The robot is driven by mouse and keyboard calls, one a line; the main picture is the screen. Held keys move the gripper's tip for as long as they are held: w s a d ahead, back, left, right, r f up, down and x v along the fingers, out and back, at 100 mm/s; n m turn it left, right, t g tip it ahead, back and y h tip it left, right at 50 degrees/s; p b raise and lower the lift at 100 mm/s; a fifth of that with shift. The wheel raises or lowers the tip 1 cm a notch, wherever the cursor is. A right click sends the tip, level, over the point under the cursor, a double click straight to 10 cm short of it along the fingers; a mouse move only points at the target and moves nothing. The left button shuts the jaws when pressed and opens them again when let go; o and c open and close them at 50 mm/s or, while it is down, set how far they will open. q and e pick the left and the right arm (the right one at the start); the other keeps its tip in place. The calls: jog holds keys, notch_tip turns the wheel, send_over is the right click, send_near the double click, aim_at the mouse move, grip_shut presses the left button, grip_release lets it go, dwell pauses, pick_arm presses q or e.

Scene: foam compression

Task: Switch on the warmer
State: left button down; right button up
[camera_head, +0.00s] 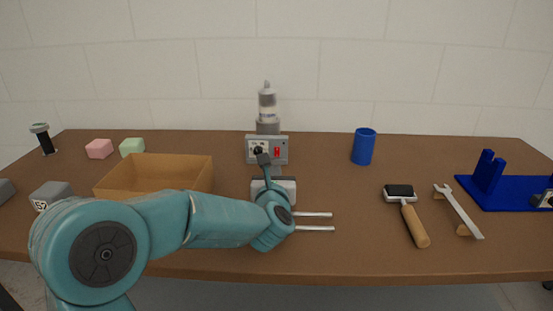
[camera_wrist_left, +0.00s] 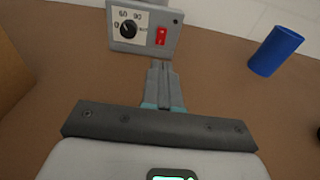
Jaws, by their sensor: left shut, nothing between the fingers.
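The warmer's grey control box (camera_head: 281,144) stands toward the back middle of the table, with a clear-and-grey cylinder (camera_head: 267,107) above or behind it. In the left wrist view the box (camera_wrist_left: 145,48) shows a black dial (camera_wrist_left: 129,28) with numbers and a red rocker switch (camera_wrist_left: 161,37) to its right. The switch (camera_head: 277,153) also shows in the head view. My left gripper (camera_head: 263,158) is shut and empty. In the left wrist view its fingertips (camera_wrist_left: 161,65) are in front of the box, below the switch. Contact is not visible. My right gripper is not in view.
A blue cup (camera_head: 364,146), a roller (camera_head: 411,212), a wrench (camera_head: 458,209) and a blue fixture (camera_head: 500,195) are on the right. The table between cup and warmer is clear.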

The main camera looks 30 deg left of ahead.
aim_at(277, 156)
pick_arm(q)
jog(key=p+x, duration=0.1)
jog(key=x, duration=0.7)
jog(key=shift+a, duration=0.1)
